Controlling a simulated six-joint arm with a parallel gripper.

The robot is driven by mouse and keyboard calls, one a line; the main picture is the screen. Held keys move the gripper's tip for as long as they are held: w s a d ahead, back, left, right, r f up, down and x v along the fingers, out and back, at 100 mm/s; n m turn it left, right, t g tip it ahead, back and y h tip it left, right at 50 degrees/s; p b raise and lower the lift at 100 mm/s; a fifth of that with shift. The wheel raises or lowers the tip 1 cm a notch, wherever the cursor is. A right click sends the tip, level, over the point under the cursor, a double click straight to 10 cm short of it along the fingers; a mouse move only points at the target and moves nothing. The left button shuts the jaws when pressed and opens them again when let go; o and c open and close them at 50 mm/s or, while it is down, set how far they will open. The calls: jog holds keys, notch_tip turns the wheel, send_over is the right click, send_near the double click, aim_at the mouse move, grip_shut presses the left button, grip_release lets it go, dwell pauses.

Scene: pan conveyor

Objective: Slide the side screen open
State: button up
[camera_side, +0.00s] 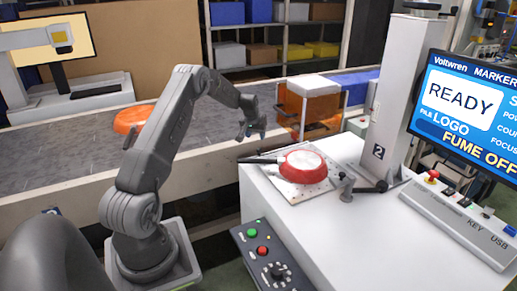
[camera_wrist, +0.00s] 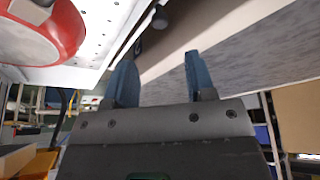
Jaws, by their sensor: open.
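An orange see-through box with a white top (camera_side: 314,85) stands over the conveyor, right of my gripper. Its orange walls (camera_side: 292,108) are the only screen-like panels I see; which one is the side screen, and whether it slides, I cannot tell. My gripper (camera_side: 252,131) hangs in the air over the conveyor's near side, left of the box and apart from it. In the wrist view my gripper (camera_wrist: 160,56) shows two blue fingers spread apart with nothing between them. The orange box is not clearly visible in the wrist view.
A red pan (camera_side: 303,164) with a black handle lies on a perforated plate on the white bench, and shows in the wrist view (camera_wrist: 42,28). The marker column (camera_side: 392,95) and monitor (camera_side: 470,110) stand right. An orange-red pan (camera_side: 133,118) sits on the conveyor (camera_side: 50,150).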

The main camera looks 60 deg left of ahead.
aim_at(259, 149)
jog(key=x, duration=0.9)
jog(key=shift+w+a+f, duration=0.1)
jog(key=shift+f, duration=0.15)
grip_shut()
